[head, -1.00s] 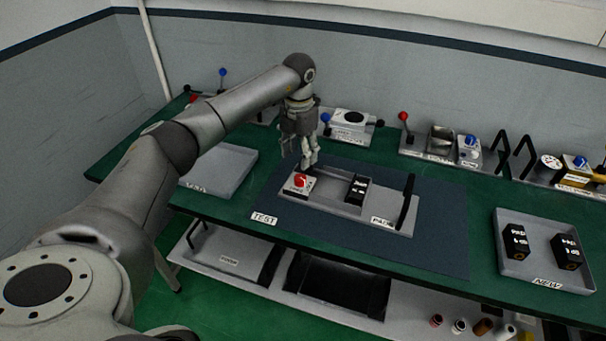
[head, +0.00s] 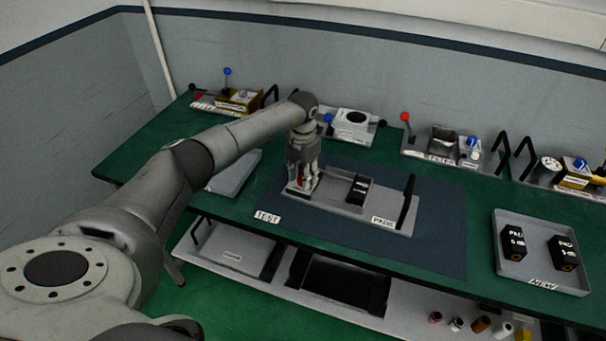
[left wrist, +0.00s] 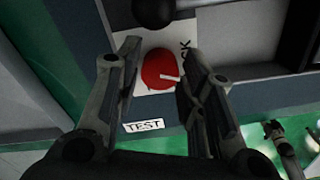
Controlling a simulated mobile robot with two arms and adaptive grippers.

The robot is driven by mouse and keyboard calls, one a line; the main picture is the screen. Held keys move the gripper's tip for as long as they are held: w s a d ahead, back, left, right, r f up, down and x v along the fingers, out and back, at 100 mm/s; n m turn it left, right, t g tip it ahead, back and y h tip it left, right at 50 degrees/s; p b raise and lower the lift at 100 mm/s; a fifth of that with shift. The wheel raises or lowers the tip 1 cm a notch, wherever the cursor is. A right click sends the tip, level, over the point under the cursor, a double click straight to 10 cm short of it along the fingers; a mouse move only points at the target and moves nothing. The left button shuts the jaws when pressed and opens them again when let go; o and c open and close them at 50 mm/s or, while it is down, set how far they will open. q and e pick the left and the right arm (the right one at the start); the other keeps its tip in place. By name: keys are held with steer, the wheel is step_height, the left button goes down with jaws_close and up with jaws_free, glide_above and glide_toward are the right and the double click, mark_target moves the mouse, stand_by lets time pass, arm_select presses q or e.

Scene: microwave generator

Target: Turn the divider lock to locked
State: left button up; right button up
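The divider lock shows in the left wrist view as a red round knob (left wrist: 160,68) with a pale pointer bar, on a white label plate (left wrist: 180,28) whose lettering is partly covered. The pointer slants toward the lower right. The knob sits at the left end of a grey fixture (head: 335,198); in the head view only slivers of red show behind the fingers. My left gripper (head: 305,181) points down over the knob. Its fingers (left wrist: 160,62) are apart, with the knob between them in the wrist view. Contact cannot be told. My right gripper cannot be made out.
The fixture stands on a dark blue mat (head: 440,235) beside a TEST label (head: 268,217). A black block (head: 358,190) and an upright black handle (head: 406,203) stand on it. A grey tray (head: 545,278) with two black blocks lies right. Levered stations line the back.

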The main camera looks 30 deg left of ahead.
arm_select(q)
steer(key=c, duration=0.4)
steer(key=shift+c, duration=0.8)
arm_select(e)
steer(key=shift+a, duration=0.35)
arm_select(q)
steer(key=shift+n, duration=0.7)
steer(key=shift+n+b, duration=0.3)
steer(key=shift+n, duration=1.3)
arm_select(e)
steer(key=shift+f, duration=0.25)
steer(key=shift+d, duration=0.15)
arm_select(q)
steer(key=o, duration=1.1)
steer(key=shift+c, duration=0.2)
steer(key=shift+r, duration=0.15)
step_height(320, 180, up, 12)
